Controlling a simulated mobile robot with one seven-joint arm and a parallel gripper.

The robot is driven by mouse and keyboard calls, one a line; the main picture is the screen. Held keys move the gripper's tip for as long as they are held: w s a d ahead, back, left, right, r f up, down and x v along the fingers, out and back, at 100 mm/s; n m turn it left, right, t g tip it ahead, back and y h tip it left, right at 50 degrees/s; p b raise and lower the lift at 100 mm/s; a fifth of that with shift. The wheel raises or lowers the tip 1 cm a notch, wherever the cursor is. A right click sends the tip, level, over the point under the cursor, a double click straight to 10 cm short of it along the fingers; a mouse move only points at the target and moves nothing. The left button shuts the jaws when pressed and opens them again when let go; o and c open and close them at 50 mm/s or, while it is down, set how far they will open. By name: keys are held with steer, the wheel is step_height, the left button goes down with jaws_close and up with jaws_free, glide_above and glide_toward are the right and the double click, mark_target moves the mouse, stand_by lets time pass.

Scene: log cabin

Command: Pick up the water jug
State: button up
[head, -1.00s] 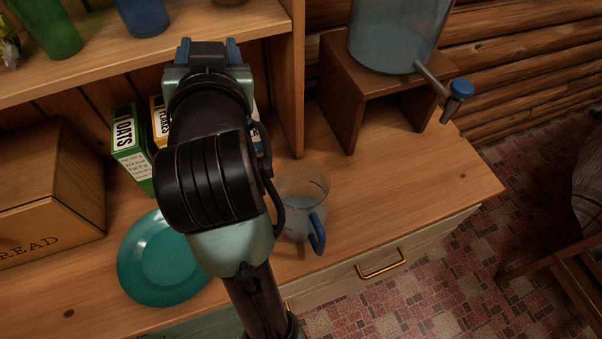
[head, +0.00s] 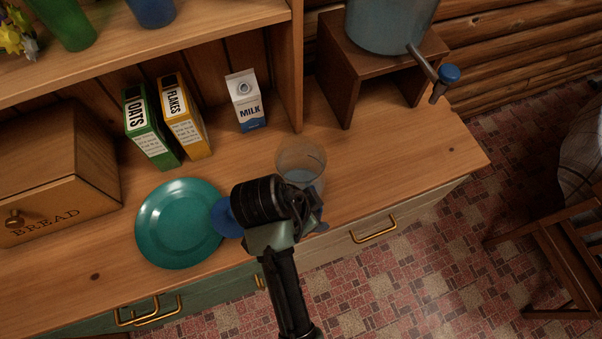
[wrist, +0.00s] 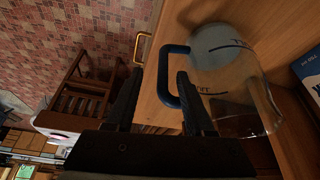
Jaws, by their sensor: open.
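The water jug (head: 303,160) is a clear vessel standing upright on the wooden counter. My arm covers its lower front in the head view. In the wrist view the jug (wrist: 235,85) shows sideways, with dark level marks and a blue handle (wrist: 164,75). My gripper (wrist: 157,85) is open and empty, its two dark fingers apart. The handle lies ahead of the fingers, between their tips in the picture; I see no grip on it. The fingers are hidden behind my wrist in the head view.
A teal plate (head: 165,240) lies left of the jug. A milk carton (head: 246,102), flakes box (head: 184,118) and oats box (head: 149,130) stand behind. A large dispenser (head: 385,25) sits on a wooden stand (head: 348,85) at back right. The counter right of the jug is clear.

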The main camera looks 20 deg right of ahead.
steer(key=shift+w+p+x, duration=0.2)
steer(key=shift+p+x, duration=0.45)
steer(key=shift+x, duration=2.65)
steer(key=shift+d, duration=0.1)
steer(key=shift+r, duration=0.1)
jaws_close()
